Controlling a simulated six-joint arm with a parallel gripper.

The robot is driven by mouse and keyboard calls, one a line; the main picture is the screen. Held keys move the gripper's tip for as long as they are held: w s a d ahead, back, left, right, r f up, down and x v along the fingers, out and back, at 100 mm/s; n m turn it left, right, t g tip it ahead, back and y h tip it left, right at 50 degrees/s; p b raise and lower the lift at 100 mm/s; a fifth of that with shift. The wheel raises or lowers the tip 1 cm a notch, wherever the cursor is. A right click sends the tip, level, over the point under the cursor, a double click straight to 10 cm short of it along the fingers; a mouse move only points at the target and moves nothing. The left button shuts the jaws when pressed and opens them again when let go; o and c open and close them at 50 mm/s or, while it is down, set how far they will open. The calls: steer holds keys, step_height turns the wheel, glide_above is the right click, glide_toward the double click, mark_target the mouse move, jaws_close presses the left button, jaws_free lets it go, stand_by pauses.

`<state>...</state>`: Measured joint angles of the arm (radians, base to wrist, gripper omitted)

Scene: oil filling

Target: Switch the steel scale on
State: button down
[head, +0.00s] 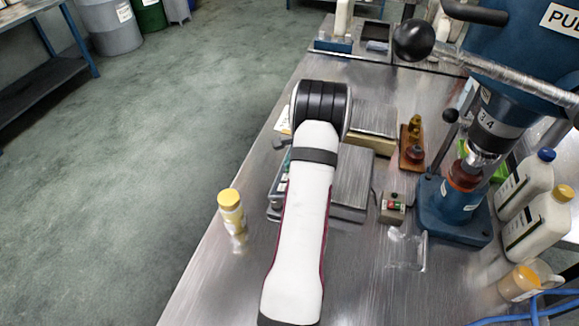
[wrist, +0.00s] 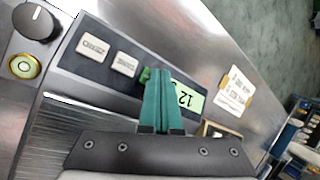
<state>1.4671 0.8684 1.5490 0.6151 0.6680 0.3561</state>
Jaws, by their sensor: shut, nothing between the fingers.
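The steel scale (head: 352,182) stands on the metal bench, partly hidden by my arm in the head view. In the wrist view its dark control panel (wrist: 72,62) has two pale buttons (wrist: 108,56) with labels too small to read. Its pale green display (wrist: 194,103) shows digits, of which "12" is readable; my fingers cover part of it. My gripper (wrist: 159,72) has green fingers, shut and empty, over the panel between the buttons and the display. A small green patch shows beside the fingertips; I cannot tell whether they touch it. The head view hides the fingers behind my arm.
A dark knob (wrist: 36,21) and a bubble level (wrist: 24,67) sit near the panel. A yellow-capped bottle (head: 231,207) stands left of the scale. A brass weight set (head: 412,145), a small switch box (head: 393,208) and a blue press (head: 455,210) stand to the right.

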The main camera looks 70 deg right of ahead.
stand_by(0.4)
steer(key=shift+w+r, duration=0.25)
steer(key=shift+r, duration=0.5)
steer(key=shift+r, duration=0.1)
steer(key=shift+w+r, duration=0.25)
steer(key=shift+r, duration=0.5)
steer(key=shift+w+r, duration=0.3)
steer(key=shift+r, duration=0.45)
steer(key=shift+w+r, duration=0.25)
steer(key=shift+r, duration=0.5)
